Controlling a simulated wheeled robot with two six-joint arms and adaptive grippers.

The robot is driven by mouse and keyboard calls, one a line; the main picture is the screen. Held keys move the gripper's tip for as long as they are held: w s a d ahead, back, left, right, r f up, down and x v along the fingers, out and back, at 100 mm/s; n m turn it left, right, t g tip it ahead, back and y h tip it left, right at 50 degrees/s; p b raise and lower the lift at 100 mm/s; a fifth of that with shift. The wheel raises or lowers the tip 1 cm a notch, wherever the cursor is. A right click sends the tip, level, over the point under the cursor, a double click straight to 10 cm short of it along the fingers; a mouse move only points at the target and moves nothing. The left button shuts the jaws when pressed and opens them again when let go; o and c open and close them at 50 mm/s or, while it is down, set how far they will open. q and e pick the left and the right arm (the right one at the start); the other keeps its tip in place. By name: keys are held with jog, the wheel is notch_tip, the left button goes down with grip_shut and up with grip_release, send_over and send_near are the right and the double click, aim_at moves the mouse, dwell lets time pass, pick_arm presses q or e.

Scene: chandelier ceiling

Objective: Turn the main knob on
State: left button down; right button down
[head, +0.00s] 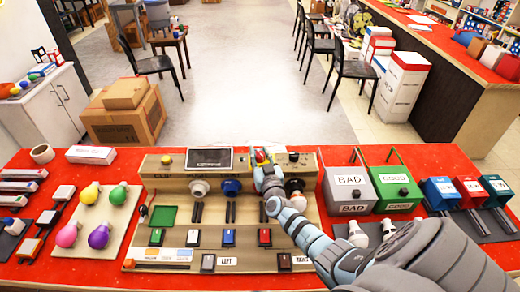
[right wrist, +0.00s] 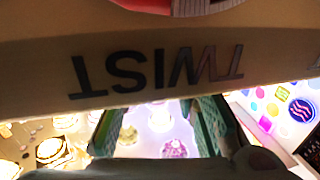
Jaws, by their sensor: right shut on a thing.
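The control panel (head: 215,210) lies across the red table, with a raised back strip that holds a dark screen (head: 210,158). My right gripper (head: 261,162) reaches to this strip, right of the screen. It is shut on a small red and yellow piece (head: 262,155), which I take for the main knob; the fingers hide most of it. How far it is turned cannot be told. In the right wrist view the two green fingers (right wrist: 160,125) pass behind a beige board (right wrist: 280,60) with upside-down "TWIST" lettering. My left gripper is not in view.
A white socket (head: 199,188) and a blue socket (head: 231,187) sit left of my gripper. A small black knob (head: 293,157) is to its right. Coloured bulbs (head: 99,237) lie at left; grey (head: 348,188) and green bins (head: 396,188) stand at right.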

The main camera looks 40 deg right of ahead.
jog(key=shift+a+r+m+g+h+p, duration=0.1)
jog(key=shift+r+m+g+h+p, duration=0.1)
jog(key=shift+m+g+h+p, duration=0.7)
jog(key=shift+f+m+h, duration=0.1)
jog(key=shift+m+h, duration=0.2)
jog(key=shift+h, duration=0.4)
jog(key=shift+m+g+h, duration=0.4)
jog(key=shift+h, duration=0.1)
jog(key=shift+f+m+g+h+b, duration=0.25)
jog(key=shift+m+g+h+b, duration=0.85)
jog(key=shift+g+h, duration=0.1)
pick_arm(q)
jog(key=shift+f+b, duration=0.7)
jog(key=shift+b, duration=0.3)
pick_arm(e)
jog(key=shift+r+m+g+h, duration=0.15)
jog(key=shift+m+g+h, duration=0.75)
jog(key=shift+g, duration=0.4)
jog(key=c, duration=1.2)
grip_release()
jog(key=shift+s, duration=0.1)
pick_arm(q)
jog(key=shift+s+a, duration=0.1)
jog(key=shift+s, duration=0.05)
